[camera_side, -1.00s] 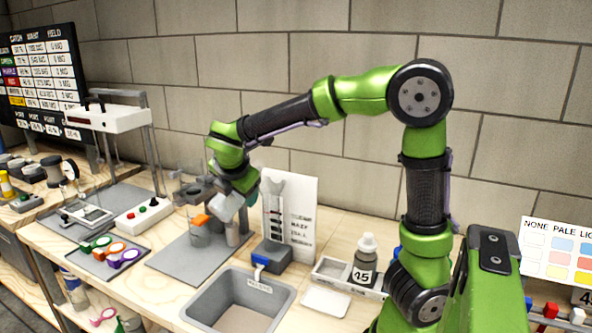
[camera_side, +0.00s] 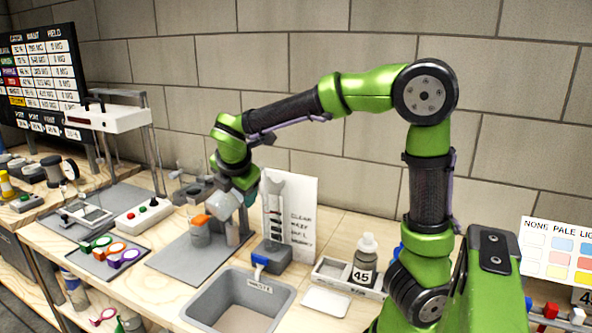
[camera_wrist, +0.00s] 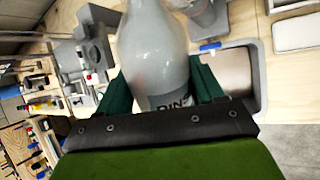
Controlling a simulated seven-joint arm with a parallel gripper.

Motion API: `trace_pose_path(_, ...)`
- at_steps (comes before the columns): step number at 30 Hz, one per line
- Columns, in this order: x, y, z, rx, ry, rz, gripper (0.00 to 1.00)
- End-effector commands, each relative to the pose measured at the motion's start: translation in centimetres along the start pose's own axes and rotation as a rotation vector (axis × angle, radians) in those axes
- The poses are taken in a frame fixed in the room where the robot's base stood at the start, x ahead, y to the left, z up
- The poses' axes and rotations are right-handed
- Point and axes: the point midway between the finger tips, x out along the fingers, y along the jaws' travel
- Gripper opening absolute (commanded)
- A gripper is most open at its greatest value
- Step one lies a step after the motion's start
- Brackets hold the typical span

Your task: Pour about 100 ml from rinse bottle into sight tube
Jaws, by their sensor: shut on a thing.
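The rinse bottle (camera_wrist: 155,45) is pale grey-white with a dark label, of which "RIN" shows in the wrist view. My gripper (camera_wrist: 158,85) is shut on it, with one dark green finger on each side. In the side view my gripper (camera_side: 240,185) is above the bench, just left of the sight tube, and the bottle in it is partly hidden and looks tilted. The sight tube (camera_side: 274,205) stands upright before a white printed card, on a grey base with a blue tap. The liquid level in it is too small to read. I cannot see liquid flowing.
A jar with an orange top (camera_side: 200,230) stands on a grey mat left of the tube. A grey waste basin (camera_side: 285,293) is in front. A small bottle marked 45 (camera_side: 365,262) stands in a tray to the right. A white frame apparatus (camera_side: 110,118) is at the left.

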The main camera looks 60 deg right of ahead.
Motion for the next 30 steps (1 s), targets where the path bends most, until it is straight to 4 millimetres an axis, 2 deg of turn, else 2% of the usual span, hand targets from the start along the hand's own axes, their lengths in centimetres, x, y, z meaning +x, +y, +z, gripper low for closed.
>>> trace_pose_path(30,0.03,0.10,-0.16,0.041,0.085,0.004,0.22)
